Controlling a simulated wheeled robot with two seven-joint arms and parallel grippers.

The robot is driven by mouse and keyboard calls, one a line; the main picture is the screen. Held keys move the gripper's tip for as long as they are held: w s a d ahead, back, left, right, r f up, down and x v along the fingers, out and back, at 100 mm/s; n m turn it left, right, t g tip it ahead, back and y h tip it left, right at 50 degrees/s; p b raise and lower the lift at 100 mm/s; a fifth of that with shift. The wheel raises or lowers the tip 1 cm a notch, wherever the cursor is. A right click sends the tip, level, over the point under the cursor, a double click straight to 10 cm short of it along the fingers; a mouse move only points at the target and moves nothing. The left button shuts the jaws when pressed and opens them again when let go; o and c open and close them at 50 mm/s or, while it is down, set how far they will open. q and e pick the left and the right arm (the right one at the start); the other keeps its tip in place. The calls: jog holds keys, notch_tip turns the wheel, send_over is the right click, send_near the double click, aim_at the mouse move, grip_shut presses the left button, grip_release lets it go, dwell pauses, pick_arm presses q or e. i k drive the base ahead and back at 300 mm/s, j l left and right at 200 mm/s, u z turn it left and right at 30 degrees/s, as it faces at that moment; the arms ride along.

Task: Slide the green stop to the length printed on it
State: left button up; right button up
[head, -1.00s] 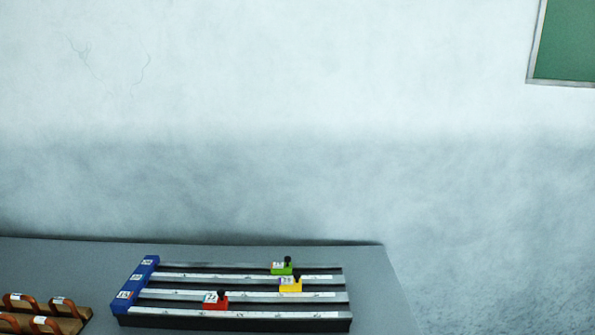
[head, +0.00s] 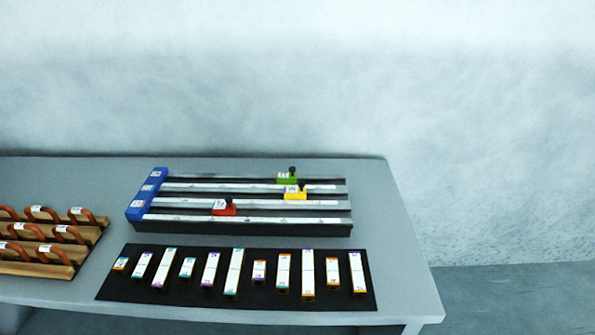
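The green stop (head: 287,178) has a black knob and a small white label. It sits on the farthest rail of the rail fixture (head: 250,227), right of the middle. The print on its label is too small to read. A yellow stop (head: 296,194) sits on the rail in front of it, slightly to the right. A red stop (head: 224,209) sits on a nearer rail, further left. A blue end block (head: 148,194) with white labels closes the left end of the rails. Neither of my grippers shows in the head view.
A black mat (head: 120,289) in front of the fixture holds several labelled white strips of differing lengths. A wooden rack (head: 50,256) with orange-brown handles stands at the left. The grey table (head: 400,282) is bare to the right of the fixture.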

aim_at(281, 177)
jog(key=i+j, duration=0.15)
jog(key=i, duration=0.25)
jog(key=i+j, duration=0.15)
jog(key=i, duration=0.25)
